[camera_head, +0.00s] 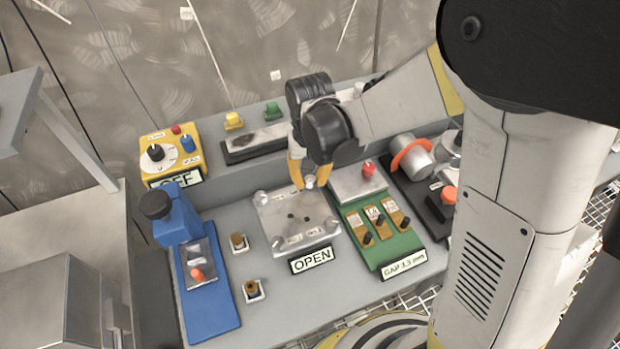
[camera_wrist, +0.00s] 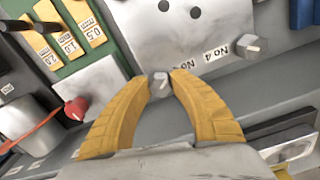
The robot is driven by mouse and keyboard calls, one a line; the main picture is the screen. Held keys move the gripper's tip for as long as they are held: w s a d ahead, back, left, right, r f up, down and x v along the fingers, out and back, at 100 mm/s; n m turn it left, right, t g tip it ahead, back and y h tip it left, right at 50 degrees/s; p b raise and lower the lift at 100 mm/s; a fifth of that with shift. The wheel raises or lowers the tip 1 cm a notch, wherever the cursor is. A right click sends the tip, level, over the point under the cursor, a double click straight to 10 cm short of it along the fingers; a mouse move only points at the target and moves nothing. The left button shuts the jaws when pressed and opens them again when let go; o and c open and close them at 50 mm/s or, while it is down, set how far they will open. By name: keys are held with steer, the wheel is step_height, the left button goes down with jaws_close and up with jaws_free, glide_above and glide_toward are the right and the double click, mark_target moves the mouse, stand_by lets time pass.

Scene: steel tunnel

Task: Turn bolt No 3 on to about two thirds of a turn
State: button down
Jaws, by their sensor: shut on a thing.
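A pale square plate (camera_head: 293,222) with a bolt at each corner lies on the grey bench. My gripper (camera_head: 305,182) comes down over its far right corner. In the wrist view my gripper (camera_wrist: 160,84) is shut on a hex-headed bolt (camera_wrist: 159,87), with one yellow finger on each side. A label beside this bolt begins with "No", but I cannot read its number. Another bolt (camera_wrist: 250,46) stands free beside a "No 4" label (camera_wrist: 215,54). An "OPEN" sign (camera_head: 311,260) lies in front of the plate.
A green board (camera_head: 377,233) with several numbered tabs and a "GAP 3.3 mm" sign (camera_head: 404,265) stands right of the plate. A red knob (camera_head: 368,168) rises close to my gripper. A blue fixture (camera_head: 207,290) and a yellow box (camera_head: 170,153) with an "OFF" sign are at left.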

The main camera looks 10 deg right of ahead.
mark_target(310, 179)
steer(key=c, duration=1.1)
jaws_free()
step_height(310, 179, up, 12)
steer(key=s+d+r+t, duration=0.2)
steer(key=s+d+t, duration=0.1)
steer(key=s+d, duration=0.2)
steer(key=s+d+r+t, duration=0.2)
steer(key=s+d+t, duration=0.2)
steer(key=d, duration=0.4)
steer(key=shift+s+d+r+m, duration=0.25)
steer(key=shift+s+m, duration=0.05)
steer(key=shift+s, duration=0.6)
